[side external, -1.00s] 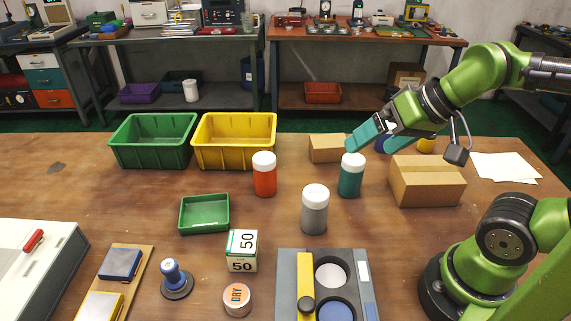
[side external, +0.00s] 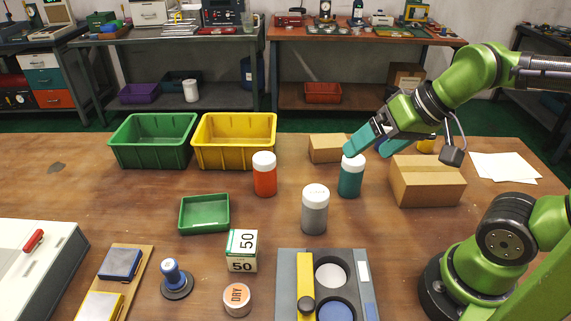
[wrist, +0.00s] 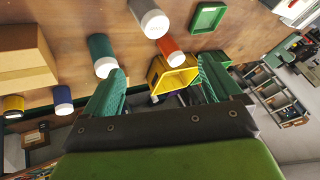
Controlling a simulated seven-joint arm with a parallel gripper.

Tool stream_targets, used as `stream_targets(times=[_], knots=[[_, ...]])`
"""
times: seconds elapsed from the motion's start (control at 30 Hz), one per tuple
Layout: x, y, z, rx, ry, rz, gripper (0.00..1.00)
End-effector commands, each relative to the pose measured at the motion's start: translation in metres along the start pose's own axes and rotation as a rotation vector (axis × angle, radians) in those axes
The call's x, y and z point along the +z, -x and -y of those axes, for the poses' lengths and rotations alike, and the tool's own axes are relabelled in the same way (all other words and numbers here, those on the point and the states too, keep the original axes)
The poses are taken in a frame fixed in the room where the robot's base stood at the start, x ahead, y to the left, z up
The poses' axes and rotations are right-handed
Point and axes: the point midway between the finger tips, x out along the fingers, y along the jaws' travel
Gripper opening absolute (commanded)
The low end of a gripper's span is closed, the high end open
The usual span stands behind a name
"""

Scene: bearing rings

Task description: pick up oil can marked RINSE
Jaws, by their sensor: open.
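Several white-lidded cans stand on the table; I can read no RINSE mark on any. An orange can (side external: 265,178), a grey can (side external: 315,213) and a teal can (side external: 350,179) are in the side view. A yellow can (side external: 426,146) is behind the cardboard box. The wrist view also shows the grey can (wrist: 149,18), with unreadable lid lettering, the teal can (wrist: 102,52), the orange can (wrist: 171,50) and a blue can (wrist: 63,98). My gripper (wrist: 160,78) is open and empty. In the side view it is above and behind the teal can, partly hiding the blue one.
A large cardboard box (side external: 427,184) stands right of the teal can, a smaller one (side external: 326,149) behind it. Green (side external: 152,143) and yellow bins (side external: 234,143) stand at the back left. A grey fixture (side external: 287,272) is in front. Table between the small green tray (side external: 204,229) and bins is clear.

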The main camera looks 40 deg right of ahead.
Motion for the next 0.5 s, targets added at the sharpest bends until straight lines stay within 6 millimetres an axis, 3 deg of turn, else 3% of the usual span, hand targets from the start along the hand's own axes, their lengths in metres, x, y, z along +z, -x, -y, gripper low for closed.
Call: stream_targets(times=[0.17, 0.5], knots=[[-0.013, -0.029, 0.012, 0.062, 0.12, 0.156, 0.92], [-0.044, -0.088, 0.037, 0.133, 0.728, 0.553, 0.92]])
